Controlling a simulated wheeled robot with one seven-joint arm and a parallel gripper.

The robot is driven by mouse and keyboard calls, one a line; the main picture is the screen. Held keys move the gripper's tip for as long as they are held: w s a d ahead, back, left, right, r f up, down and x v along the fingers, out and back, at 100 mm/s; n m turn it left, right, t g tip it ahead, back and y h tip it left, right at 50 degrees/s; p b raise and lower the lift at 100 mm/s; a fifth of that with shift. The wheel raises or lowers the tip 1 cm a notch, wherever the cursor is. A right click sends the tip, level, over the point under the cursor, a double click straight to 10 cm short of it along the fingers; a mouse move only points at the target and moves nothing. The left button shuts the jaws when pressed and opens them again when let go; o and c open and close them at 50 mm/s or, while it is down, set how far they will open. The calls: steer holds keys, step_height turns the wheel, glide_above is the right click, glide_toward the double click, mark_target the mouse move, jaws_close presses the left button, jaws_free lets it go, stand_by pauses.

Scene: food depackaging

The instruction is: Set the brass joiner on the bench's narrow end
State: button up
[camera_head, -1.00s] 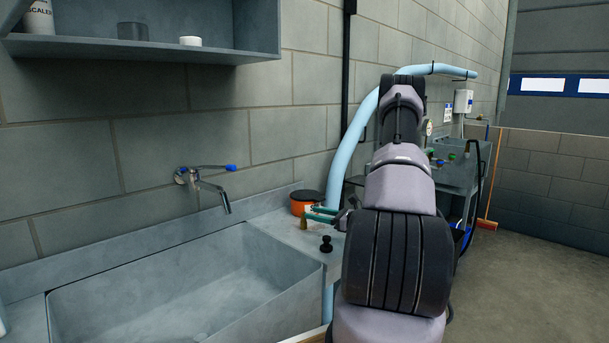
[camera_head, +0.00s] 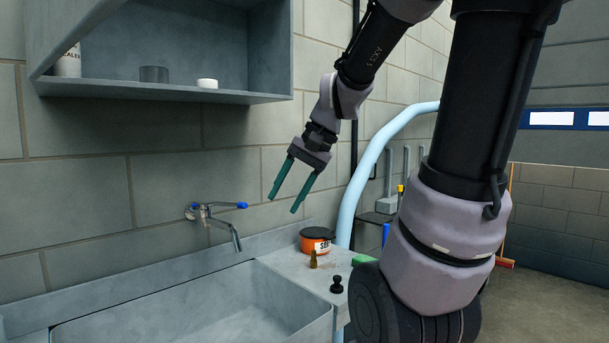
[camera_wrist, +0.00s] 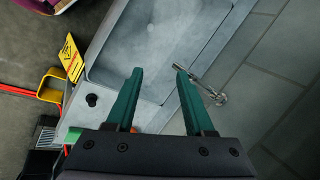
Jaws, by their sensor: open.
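The brass joiner (camera_head: 313,259) is small and brown-gold. It stands upright on the narrow end of the grey bench (camera_head: 290,262), right of the sink basin and in front of an orange tub. My gripper (camera_head: 282,204) is open and empty, high above the sink's back edge, up and left of the joiner, clear of it. Its two green fingers point down. In the wrist view my gripper (camera_wrist: 158,69) shows parted fingers with nothing between them. I cannot make out the joiner in that view.
The orange tub (camera_head: 316,242) with a dark lid and a black knob-like piece (camera_head: 336,285) share the bench end. A tap (camera_head: 222,222) stands behind the basin (camera_head: 235,325). A wall shelf (camera_head: 180,92) hangs above left. A light-blue pipe (camera_head: 362,180) rises behind the bench.

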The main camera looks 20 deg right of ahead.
steer(key=s+d+r+n+t+h, duration=0.1)
steer(key=s+r+n+t+h, duration=0.1)
steer(key=s+r, duration=0.3)
steer(key=shift+s+d+n+t+h, duration=0.15)
steer(key=shift+d+n+t+h, duration=0.15)
steer(key=shift+n+t, duration=0.45)
